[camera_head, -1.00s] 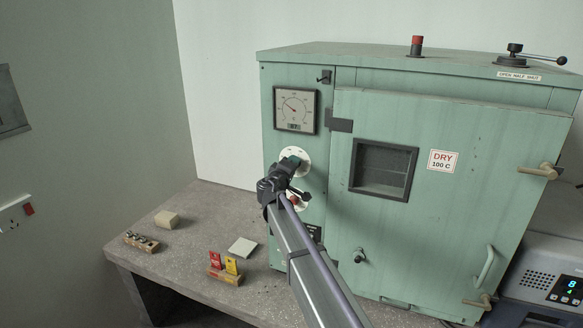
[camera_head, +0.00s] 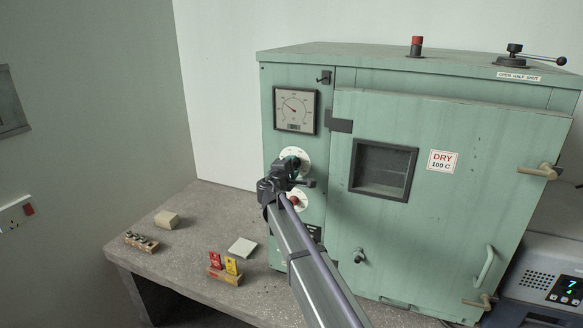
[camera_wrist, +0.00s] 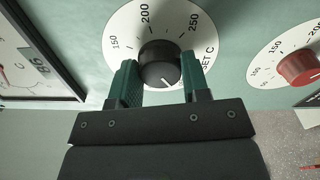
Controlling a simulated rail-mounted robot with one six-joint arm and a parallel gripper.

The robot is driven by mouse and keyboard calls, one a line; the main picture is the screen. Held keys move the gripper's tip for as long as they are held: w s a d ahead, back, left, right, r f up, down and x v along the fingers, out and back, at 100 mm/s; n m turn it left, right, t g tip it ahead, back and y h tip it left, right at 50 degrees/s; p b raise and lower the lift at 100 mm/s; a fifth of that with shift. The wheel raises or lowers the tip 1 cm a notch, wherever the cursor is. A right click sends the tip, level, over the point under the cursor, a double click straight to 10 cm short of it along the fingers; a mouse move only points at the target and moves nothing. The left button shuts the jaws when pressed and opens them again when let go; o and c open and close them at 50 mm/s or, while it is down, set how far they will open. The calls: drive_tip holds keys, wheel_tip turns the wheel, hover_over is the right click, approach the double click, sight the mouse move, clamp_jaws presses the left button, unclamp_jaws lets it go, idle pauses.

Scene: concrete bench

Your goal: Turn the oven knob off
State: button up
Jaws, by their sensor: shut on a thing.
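The green oven (camera_head: 370,120) stands on the bench, its door shut. Its white knob dial (camera_head: 303,155) is on the left panel below the gauge. In the wrist view the black knob (camera_wrist: 159,62) sits in the middle of the dial (camera_wrist: 122,30), marked 150, 200 and 250, with "SET C" partly covered. My gripper (camera_wrist: 158,80) is shut on the black knob, one green finger on each side. The knob's white pointer mark (camera_wrist: 166,82) faces the gripper's side. A red knob (camera_wrist: 299,66) on a second dial is beside it, also showing just below my gripper in the head view (camera_head: 294,201).
A gauge (camera_head: 295,110) is above the knobs. On the bench lie a beige block (camera_head: 167,219), a wooden holder (camera_head: 141,243), a white square (camera_head: 242,247) and a stand with red and yellow tags (camera_head: 226,277). A box with a lit display (camera_head: 560,289) is at right.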

drive_tip(key=o, duration=0.9)
drive_tip(key=v, duration=1.1)
drive_tip(key=shift+w, duration=0.1)
